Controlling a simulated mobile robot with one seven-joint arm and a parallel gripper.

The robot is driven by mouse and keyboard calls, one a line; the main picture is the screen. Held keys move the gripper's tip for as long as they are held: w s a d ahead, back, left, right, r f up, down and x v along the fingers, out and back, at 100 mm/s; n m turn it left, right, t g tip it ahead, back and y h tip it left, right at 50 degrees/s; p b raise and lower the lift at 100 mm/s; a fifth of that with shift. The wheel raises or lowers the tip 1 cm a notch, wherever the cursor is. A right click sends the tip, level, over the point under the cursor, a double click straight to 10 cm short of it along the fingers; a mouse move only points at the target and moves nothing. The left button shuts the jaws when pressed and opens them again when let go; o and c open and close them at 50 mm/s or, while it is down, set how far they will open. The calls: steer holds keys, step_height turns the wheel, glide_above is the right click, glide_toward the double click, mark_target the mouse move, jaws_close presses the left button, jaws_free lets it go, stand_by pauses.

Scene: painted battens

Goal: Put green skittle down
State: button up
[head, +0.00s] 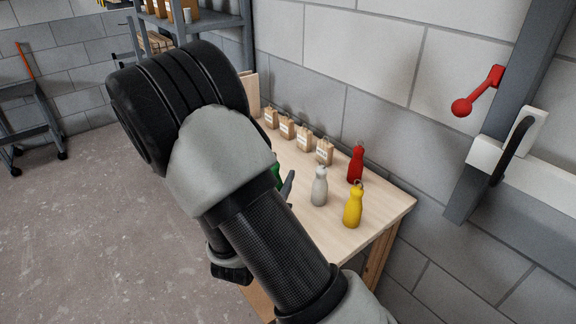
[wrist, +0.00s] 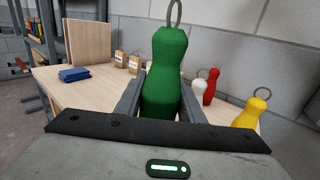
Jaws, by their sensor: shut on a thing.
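The green skittle (wrist: 165,72) with a ring on top stands upright between the fingers of my gripper (wrist: 162,100) in the wrist view. The gripper is shut on its body. In the head view my arm hides most of the green skittle (head: 277,175), and only a sliver shows beside a finger. The wooden table (head: 382,205) lies along the wall. I cannot tell whether the skittle's base touches the table, as the gripper hides it.
A white skittle (head: 319,187), a yellow skittle (head: 353,206) and a red skittle (head: 355,165) stand at the table's right end. Several tagged wooden blocks (head: 304,139) line the wall side. A blue item (wrist: 74,75) lies on the table's left part, near an upright board (wrist: 88,42).

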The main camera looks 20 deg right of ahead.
steer(key=w+r+m+g+h, duration=0.1)
steer(key=w+m+g+h, duration=0.1)
steer(key=w, duration=2.1)
step_height(320, 180, down, 9)
steer(key=shift+d+f+b, duration=0.1)
steer(key=shift+f+b, duration=0.1)
steer(key=shift+b, duration=0.2)
steer(key=shift+f, duration=0.25)
steer(key=o, duration=0.9)
steer(key=shift+s+r, duration=0.1)
steer(key=shift+o, duration=0.2)
